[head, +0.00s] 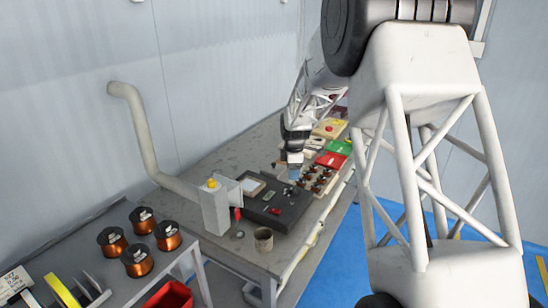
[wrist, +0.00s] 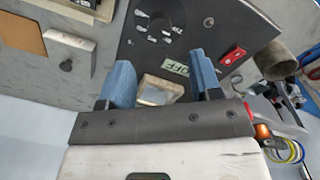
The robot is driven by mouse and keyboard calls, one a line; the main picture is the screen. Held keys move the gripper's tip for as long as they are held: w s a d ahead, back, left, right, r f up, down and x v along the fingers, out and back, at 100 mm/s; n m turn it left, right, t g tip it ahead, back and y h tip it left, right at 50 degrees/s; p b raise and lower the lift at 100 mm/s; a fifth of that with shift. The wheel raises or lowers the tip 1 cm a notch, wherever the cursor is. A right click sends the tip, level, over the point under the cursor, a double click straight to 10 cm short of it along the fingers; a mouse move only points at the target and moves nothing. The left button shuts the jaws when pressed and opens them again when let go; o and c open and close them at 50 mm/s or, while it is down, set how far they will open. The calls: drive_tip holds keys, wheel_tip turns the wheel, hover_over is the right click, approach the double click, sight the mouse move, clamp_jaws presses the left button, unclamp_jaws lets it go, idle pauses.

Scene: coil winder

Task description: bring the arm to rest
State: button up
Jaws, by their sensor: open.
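My gripper (head: 294,172) hangs over the workbench (head: 215,155) in the head view, above the far side of the dark winder box (head: 283,207). In the wrist view my gripper (wrist: 164,78) has its two blue fingers apart. A small pale framed square (wrist: 160,90) shows between them; I cannot tell how far below it lies. Beyond the fingers is the dark panel (wrist: 185,45) with a dial, an OFF label (wrist: 174,66) and a red switch (wrist: 232,55). Nothing is visibly held.
A tray of small coils (head: 318,181) stands just right of my gripper. Several copper spools (head: 138,260) and a red bin (head: 170,296) are at lower left. Blue floor (head: 340,265) is clear.

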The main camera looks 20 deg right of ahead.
drive_tip(key=s+a+r+m+t, duration=0.1)
drive_tip(key=s+a+r+m, duration=0.3)
drive_tip(key=s+r, duration=0.55)
drive_tip(key=s+a+r+m, duration=0.35)
drive_tip(key=s+r, duration=0.25)
drive_tip(key=s, duration=0.7)
drive_tip(key=s+a+m, duration=0.2)
drive_tip(key=s+m, duration=0.2)
drive_tip(key=s, duration=1)
drive_tip(key=s+a+m+t, duration=0.1)
drive_tip(key=s+m, duration=0.3)
drive_tip(key=s, duration=1)
drive_tip(key=shift+s+a+r+m, duration=0.2)
drive_tip(key=shift+a+m, duration=0.15)
drive_tip(key=shift+a, duration=0.25)
drive_tip(key=shift+w, duration=0.1)
drive_tip(key=shift+c, duration=0.2)
